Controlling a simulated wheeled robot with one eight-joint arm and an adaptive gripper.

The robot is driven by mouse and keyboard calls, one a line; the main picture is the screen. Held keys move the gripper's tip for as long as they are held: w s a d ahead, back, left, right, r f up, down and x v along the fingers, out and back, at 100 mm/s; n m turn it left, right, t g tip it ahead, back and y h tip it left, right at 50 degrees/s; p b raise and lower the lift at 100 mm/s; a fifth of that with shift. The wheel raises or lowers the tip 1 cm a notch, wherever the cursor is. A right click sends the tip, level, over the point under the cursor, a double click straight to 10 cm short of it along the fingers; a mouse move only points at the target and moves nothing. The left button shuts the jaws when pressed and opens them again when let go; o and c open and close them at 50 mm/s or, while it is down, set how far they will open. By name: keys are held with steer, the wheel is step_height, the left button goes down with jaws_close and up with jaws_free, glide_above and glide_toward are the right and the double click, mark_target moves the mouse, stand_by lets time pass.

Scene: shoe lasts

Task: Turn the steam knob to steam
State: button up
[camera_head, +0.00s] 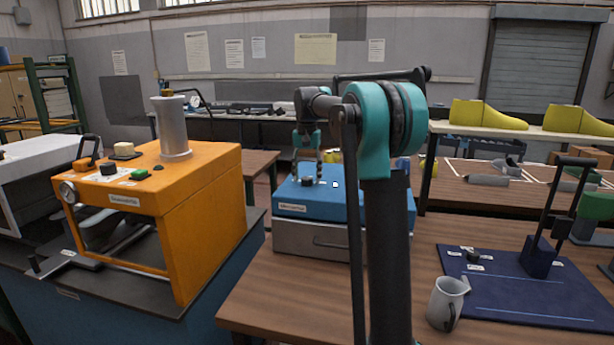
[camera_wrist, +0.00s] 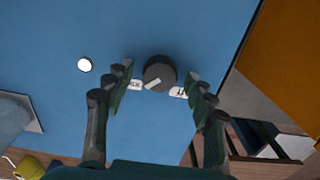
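A round dark knob (camera_wrist: 159,72) with a pale pointer stands on the blue top of a machine (camera_head: 345,208). The knob also shows in the head view (camera_head: 307,181). My gripper (camera_wrist: 162,78) is open over this knob, a finger on each side, with gaps between fingers and knob. In the head view my gripper (camera_head: 307,160) points down above the blue machine. I cannot tell from the labels whether this is the steam knob.
An orange machine (camera_head: 222,215) with a gauge, knob and grey cylinder stands left. On the right, a navy board (camera_head: 520,290) carries a lever press (camera_head: 540,255), a small labelled knob (camera_head: 473,256) and a jug (camera_head: 446,302). A white button (camera_wrist: 84,65) sits beside the knob.

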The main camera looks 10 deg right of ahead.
mark_target(307, 178)
step_height(307, 178, up, 12)
stand_by(0.7)
